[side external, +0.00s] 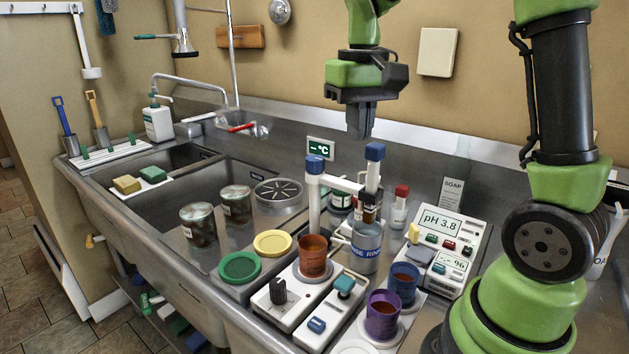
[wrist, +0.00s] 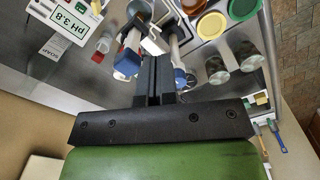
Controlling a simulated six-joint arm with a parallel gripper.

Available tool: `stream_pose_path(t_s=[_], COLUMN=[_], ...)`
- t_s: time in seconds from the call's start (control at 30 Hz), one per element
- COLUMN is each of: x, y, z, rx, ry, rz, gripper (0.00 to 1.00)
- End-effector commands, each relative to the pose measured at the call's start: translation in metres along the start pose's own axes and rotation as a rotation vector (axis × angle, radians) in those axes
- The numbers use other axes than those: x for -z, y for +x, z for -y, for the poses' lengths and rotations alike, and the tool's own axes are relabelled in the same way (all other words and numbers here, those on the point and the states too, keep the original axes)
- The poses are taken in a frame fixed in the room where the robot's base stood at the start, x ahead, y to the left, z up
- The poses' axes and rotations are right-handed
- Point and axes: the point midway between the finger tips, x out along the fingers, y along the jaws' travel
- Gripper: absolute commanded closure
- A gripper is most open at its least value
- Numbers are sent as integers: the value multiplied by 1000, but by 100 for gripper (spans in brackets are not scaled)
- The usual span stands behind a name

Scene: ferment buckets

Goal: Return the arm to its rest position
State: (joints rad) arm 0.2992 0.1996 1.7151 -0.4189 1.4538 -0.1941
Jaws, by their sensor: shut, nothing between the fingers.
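My gripper (side external: 360,134) hangs in the air above the back part of the steel counter, pointing down. Its fingers are together with nothing between them. In the wrist view the closed black fingers (wrist: 154,88) point over the counter, near the blue-topped posts of the stirring station. In the side view a post with a blue cap (side external: 375,152) stands just below and right of the fingertips; whether they touch is hard to tell, but a gap seems to show. My green arm rises from the right front.
An orange-brown cup (side external: 313,256), a clear blue-banded cup (side external: 366,247), a purple cup (side external: 382,315) and a blue cup (side external: 404,284) stand at the front. A pH meter (side external: 439,224) sits right. Two lidded jars (side external: 198,226) stand left by the sink (side external: 160,205). Air above the sink is clear.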

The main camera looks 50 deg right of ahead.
Motion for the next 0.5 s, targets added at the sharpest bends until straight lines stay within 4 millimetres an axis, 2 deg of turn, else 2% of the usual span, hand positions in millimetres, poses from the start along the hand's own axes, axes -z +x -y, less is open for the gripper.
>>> stream_pose_path(t_s=[0.2,0.5], x=[0,0], y=[-14,-16], z=[0,0], rx=[0,0], ry=[0,0], rz=[-1,1], gripper=[100,100])
